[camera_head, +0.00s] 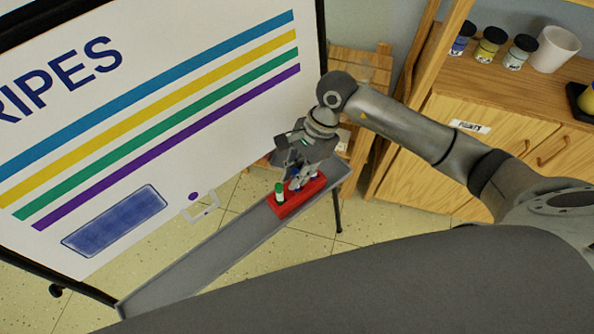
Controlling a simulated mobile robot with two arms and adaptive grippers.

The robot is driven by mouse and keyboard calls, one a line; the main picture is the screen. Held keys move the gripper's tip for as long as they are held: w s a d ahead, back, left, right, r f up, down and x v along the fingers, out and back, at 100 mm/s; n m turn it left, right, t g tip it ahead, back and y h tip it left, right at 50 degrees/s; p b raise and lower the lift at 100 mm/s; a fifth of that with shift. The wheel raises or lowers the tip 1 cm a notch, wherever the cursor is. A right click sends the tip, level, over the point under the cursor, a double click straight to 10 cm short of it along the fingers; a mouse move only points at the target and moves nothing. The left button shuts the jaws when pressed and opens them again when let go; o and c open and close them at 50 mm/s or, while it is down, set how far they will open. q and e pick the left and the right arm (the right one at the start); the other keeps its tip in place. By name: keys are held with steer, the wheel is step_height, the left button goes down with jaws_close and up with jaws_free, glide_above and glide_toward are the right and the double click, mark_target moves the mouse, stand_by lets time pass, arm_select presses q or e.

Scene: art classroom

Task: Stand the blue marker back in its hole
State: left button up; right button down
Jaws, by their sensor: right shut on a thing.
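A red marker holder (284,208) sits near the right end of the grey tray (190,268) below the whiteboard. A marker with a green cap (279,191) stands upright at the holder's left end. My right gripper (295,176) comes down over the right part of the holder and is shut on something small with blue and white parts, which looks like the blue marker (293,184). The gripper hides most of it, so I cannot tell whether it is in a hole. My left gripper does not show.
The whiteboard (95,60) with colored stripes and a blue rectangle stands behind the tray. A wooden cabinet (500,130) on the right holds paint jars (490,45) and a white cup (555,50). The tray's left part is bare.

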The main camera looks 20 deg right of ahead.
stand_by(0.4)
steer(key=c, duration=1.3)
jaws_free()
steer(key=shift+c, duration=0.2)
steer(key=shift+o, duration=1.1)
steer(key=shift+r, duration=0.1)
steer(key=s+p+v, duration=0.1)
steer(key=p+v, duration=0.1)
steer(key=v, duration=0.4)
steer(key=shift+w+r, duration=0.35)
steer(key=shift+w, duration=0.2)
steer(key=shift+d, duration=0.15)
steer(key=shift+r, duration=0.1)
